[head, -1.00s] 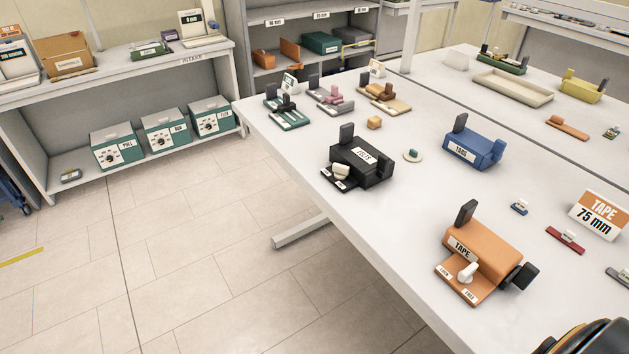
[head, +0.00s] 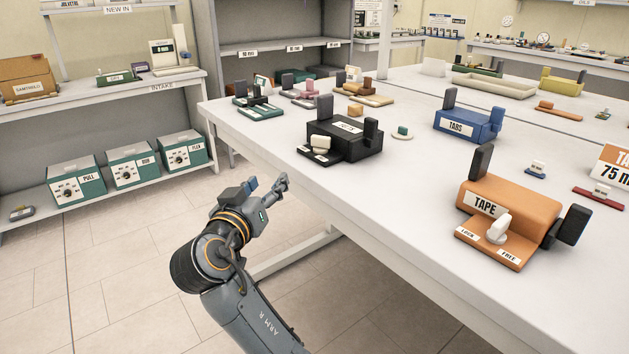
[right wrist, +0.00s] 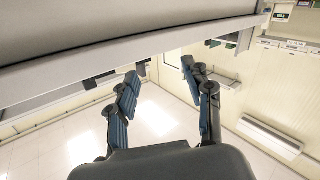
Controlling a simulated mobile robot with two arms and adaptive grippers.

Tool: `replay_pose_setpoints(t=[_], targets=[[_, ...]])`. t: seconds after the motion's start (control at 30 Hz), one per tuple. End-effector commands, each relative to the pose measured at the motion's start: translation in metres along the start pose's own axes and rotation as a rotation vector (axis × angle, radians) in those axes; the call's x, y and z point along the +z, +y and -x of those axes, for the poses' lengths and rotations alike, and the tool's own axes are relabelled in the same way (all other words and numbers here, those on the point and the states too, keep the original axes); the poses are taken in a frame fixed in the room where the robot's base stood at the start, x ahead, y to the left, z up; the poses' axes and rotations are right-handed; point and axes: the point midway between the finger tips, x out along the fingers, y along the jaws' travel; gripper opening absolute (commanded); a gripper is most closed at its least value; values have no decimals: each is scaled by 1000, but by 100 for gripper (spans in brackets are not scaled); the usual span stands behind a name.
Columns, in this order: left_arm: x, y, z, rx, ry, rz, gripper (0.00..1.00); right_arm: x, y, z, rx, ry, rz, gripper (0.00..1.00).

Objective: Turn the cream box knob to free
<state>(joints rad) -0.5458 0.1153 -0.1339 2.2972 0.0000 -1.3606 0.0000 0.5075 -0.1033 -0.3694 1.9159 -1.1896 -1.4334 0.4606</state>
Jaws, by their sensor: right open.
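An orange box (head: 530,207) labelled TAPE stands on the white table. A cream knob (head: 498,229) sits on its front plate, between a LOCK label at left and a FREE label at right. A black box (head: 362,143) stands farther back with another cream knob (head: 320,143) on its front plate; its small labels are unreadable. No cream-coloured box is clear. My right gripper (head: 282,183) is beside the table's near left edge, apart from both boxes. The right wrist view shows its fingers (right wrist: 160,73) spread and empty. My left gripper is out of view.
The white table (head: 420,230) also holds a blue TABS box (head: 468,124) and several small parts. Its edge lies close to my right gripper. A shelf (head: 110,88) with several green boxes stands at left. Open floor (head: 130,290) lies between.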

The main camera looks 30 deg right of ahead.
Motion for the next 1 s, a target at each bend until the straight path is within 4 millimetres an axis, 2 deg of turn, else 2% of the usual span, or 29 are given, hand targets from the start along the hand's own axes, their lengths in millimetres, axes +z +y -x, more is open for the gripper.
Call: replay_pose_setpoints(t=[0.03, 0.13, 0.27, 0.37, 0.47, 0.8, 1.0], targets=[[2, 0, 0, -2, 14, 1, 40, -3, 17, 8, 44, 19, -82, 51], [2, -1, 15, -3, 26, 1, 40, -17, 46, 19, 108, 34, -186, 51], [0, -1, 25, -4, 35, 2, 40, -24, 62, 24, 141, 39, -242, 51], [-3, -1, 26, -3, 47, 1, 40, -26, 64, 16, 145, 40, -244, 51], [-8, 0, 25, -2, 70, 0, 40, -26, 67, 0, 147, 39, -241, 51], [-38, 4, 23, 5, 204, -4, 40, -27, 76, -72, 145, 40, -238, 51], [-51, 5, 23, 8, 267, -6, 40, -28, 80, -100, 142, 39, -238, 51]])
